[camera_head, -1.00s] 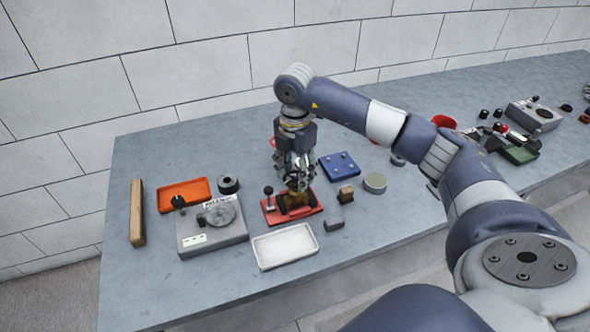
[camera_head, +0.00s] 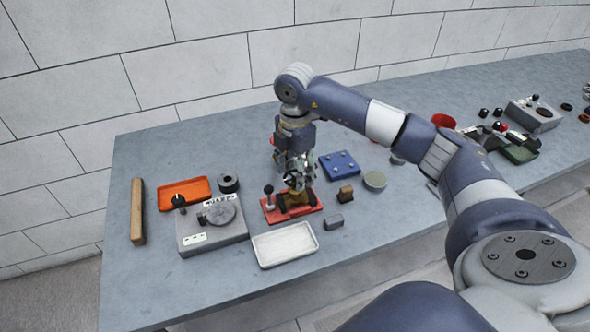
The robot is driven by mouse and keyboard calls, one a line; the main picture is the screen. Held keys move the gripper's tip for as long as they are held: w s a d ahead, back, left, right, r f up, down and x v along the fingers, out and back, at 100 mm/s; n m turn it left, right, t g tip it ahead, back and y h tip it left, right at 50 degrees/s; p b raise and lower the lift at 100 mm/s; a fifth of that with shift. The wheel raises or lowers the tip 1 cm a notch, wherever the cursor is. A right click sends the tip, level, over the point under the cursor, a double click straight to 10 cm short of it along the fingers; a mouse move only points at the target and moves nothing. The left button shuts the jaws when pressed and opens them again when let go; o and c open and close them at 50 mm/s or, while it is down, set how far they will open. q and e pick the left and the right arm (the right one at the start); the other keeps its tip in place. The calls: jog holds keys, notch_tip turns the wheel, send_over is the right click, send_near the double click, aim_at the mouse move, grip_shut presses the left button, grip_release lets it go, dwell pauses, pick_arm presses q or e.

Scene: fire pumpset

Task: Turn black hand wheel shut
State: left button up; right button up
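My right gripper (camera_head: 297,183) points down over a red base plate (camera_head: 310,208) near the middle of the table. A brass-coloured valve body (camera_head: 295,201) with dark ends sits on this plate, right under the fingertips. The black hand wheel cannot be made out; the fingers cover the top of the valve. The fingers are at the valve's top, but whether they are closed on anything is too small to tell. A black-knobbed lever (camera_head: 269,190) stands upright at the plate's left end. My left gripper is not in view.
A grey box with a round disc (camera_head: 212,238), an orange tray (camera_head: 184,193) and a wooden bar (camera_head: 137,212) lie left. A white tray (camera_head: 285,245) is in front. A blue plate (camera_head: 340,166), small block (camera_head: 345,193) and round tin (camera_head: 375,181) are close right.

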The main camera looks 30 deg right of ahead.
jog(key=shift+o, duration=0.5)
jog(key=shift+r, duration=0.15)
notch_tip(320, 180, up, 12)
jog(key=shift+f, duration=0.2)
dwell(0.5)
